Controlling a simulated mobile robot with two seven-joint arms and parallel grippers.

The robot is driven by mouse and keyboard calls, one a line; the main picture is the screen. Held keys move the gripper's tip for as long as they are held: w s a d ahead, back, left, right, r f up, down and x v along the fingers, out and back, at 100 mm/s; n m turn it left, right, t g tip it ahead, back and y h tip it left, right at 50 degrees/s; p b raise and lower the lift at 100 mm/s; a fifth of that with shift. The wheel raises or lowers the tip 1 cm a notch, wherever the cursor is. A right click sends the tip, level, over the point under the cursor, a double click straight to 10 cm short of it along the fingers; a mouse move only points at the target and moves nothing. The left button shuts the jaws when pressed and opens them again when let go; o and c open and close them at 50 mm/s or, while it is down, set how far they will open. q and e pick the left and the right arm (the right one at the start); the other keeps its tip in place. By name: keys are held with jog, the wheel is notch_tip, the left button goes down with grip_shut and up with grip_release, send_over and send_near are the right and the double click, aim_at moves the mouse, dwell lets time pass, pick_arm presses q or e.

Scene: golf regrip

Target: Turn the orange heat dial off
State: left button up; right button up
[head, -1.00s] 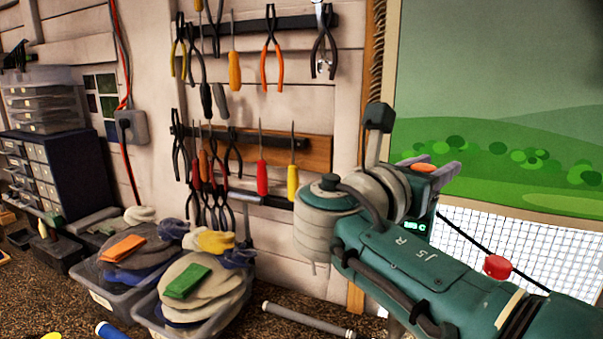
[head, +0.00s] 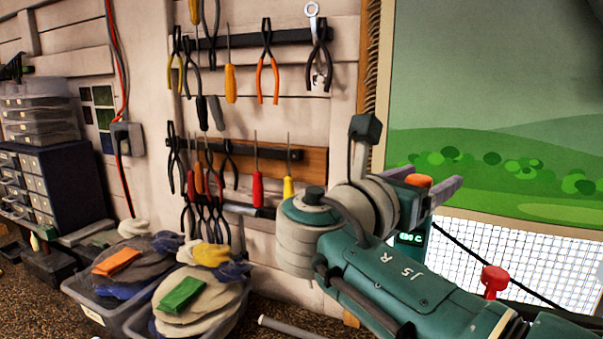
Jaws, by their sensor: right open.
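The orange heat dial (head: 418,180) sits on top of a dark teal unit with a lit green display (head: 411,238), mostly hidden behind my right arm. The display reads a value ending in C; its digits are too small to be sure of. My right gripper (head: 432,183) is open, with its grey fingers apart around the dial in this view. I cannot tell whether a finger touches it. My left gripper is out of view.
A red knob (head: 494,280) stands right of my right arm, before a white net (head: 530,262). Two grey bins with gloves and pads (head: 200,300) stand at the lower left. Tools hang on the wall behind, and a drawer cabinet (head: 55,190) is at far left.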

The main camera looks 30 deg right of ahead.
jog(key=b+v, duration=0.3)
jog(key=v, duration=0.5)
jog(key=shift+a, duration=0.35)
